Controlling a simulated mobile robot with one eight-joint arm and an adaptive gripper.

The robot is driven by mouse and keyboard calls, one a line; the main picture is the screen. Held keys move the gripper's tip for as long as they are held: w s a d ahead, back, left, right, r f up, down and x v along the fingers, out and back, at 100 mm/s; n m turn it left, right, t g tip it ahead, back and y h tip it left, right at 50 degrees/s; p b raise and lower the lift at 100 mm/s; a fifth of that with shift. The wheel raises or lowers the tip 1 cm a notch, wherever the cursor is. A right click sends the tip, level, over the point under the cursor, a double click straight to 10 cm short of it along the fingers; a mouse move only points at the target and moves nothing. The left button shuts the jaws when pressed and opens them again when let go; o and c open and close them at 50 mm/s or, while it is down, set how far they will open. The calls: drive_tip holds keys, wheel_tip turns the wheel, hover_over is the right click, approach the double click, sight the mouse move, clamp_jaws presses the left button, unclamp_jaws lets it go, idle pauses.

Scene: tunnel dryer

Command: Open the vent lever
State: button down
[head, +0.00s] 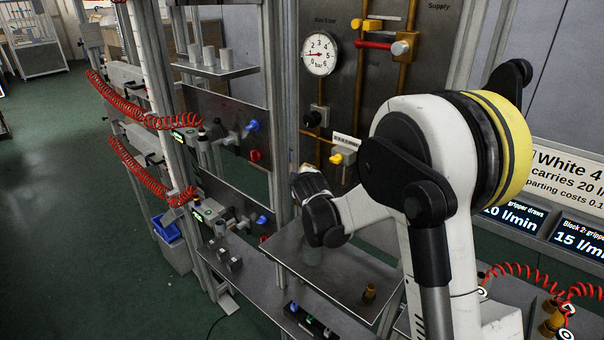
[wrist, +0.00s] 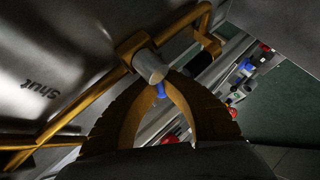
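My gripper (wrist: 162,78) points at a brass pipe branch in the wrist view. Its two tan fingers arch together, their tips close to a pale grey cylindrical fitting (wrist: 150,66). I cannot tell whether the tips touch or grip it. A small blue part (wrist: 160,90) shows between the fingers. The panel beside it bears the word "shut" (wrist: 37,90). In the head view my gripper (head: 308,184) is low in front of the pipe panel, its fingertips not clear. A yellow handle (head: 338,158) is close above it. I cannot tell which part is the vent lever.
A gauge (head: 319,54) and a red lever (head: 374,45) are higher on the panel. A metal shelf (head: 340,275) with a brass fitting (head: 369,293) lies below my gripper. Metal posts and red coiled hoses (head: 140,170) stand left. Green floor is open at far left.

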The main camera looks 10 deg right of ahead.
drive_tip(key=c, duration=1.6)
unclamp_jaws()
drive_tip(key=shift+w+a, duration=0.1)
drive_tip(key=shift+o, duration=0.2)
drive_tip(key=v, duration=1.2)
drive_tip(key=s+f+m+g+b, duration=0.1)
drive_tip(key=s+m, duration=0.3)
drive_tip(key=s, duration=0.6)
drive_tip(key=s+d+f+m+g+y+b, duration=0.1)
drive_tip(key=s+f+m+g, duration=0.1)
drive_tip(key=s, duration=0.9)
drive_tip(key=s+f+m+g+b, duration=0.2)
drive_tip(key=s+m, duration=0.3)
drive_tip(key=s, duration=0.5)
drive_tip(key=shift+s+d+m+g+y, duration=0.3)
drive_tip(key=shift+m+g, duration=0.1)
drive_tip(key=shift+g, duration=0.1)
